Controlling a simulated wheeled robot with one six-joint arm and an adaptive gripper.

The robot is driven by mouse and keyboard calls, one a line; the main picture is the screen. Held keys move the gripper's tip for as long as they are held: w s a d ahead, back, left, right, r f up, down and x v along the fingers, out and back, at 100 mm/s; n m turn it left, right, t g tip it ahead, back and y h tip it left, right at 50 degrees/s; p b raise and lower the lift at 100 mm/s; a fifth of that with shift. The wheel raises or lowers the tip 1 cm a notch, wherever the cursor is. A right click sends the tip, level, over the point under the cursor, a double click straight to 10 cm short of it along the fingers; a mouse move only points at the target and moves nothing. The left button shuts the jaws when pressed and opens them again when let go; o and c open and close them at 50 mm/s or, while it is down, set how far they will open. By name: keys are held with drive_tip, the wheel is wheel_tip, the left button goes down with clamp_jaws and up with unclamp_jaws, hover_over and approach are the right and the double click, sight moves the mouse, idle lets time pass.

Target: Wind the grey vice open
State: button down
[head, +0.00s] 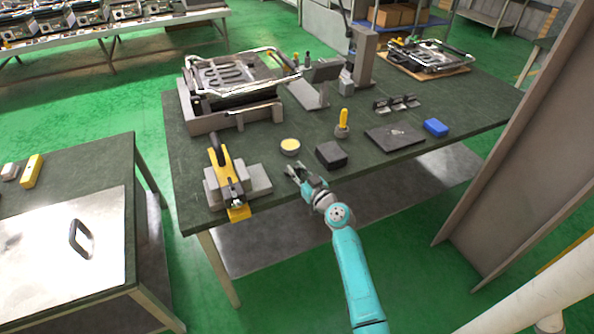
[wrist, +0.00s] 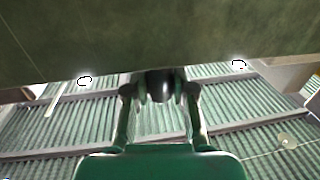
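The grey vice (head: 258,180) appears to be the grey blocky body at the front left of the dark green table. A yellow part with a black lever lies across it and hides part of it. My gripper (head: 303,176) is right of the vice, apart from it, near the table's front edge. Its fingers look spread. In the wrist view my gripper (wrist: 160,92) has its two fingers apart. A dark rounded thing (wrist: 160,84) shows between them; I cannot tell what it is or whether they touch it. The vice is not recognisable in the wrist view.
A black block (head: 331,155), a round yellow-topped tin (head: 290,146) and a yellow-handled tool (head: 342,123) are close to my gripper. A grey fixture with a metal frame (head: 240,75) stands behind the vice. A blue block (head: 436,127) lies farther right.

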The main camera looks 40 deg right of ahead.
drive_tip(key=shift+d+y, duration=0.15)
drive_tip(key=shift+y, duration=0.25)
drive_tip(key=shift+d+n+y, duration=0.4)
drive_tip(key=shift+n+y, duration=0.5)
drive_tip(key=shift+y, duration=0.2)
drive_tip(key=shift+w+d+n+g+y, duration=0.2)
drive_tip(key=shift+n+y, duration=0.5)
drive_tip(key=shift+y, duration=0.35)
drive_tip(key=shift+w+d+n+g+y, duration=0.1)
drive_tip(key=shift+d+n+g+y, duration=0.1)
drive_tip(key=shift+n+y, duration=0.7)
drive_tip(key=shift+w+d+n+g+y, duration=0.15)
drive_tip(key=shift+n+y, duration=0.35)
drive_tip(key=shift+y, duration=0.75)
drive_tip(key=shift+y, duration=0.3)
drive_tip(key=c, duration=0.9)
unclamp_jaws()
drive_tip(key=shift+c, duration=0.2)
drive_tip(key=v, duration=1.2)
drive_tip(key=shift+r, duration=0.15)
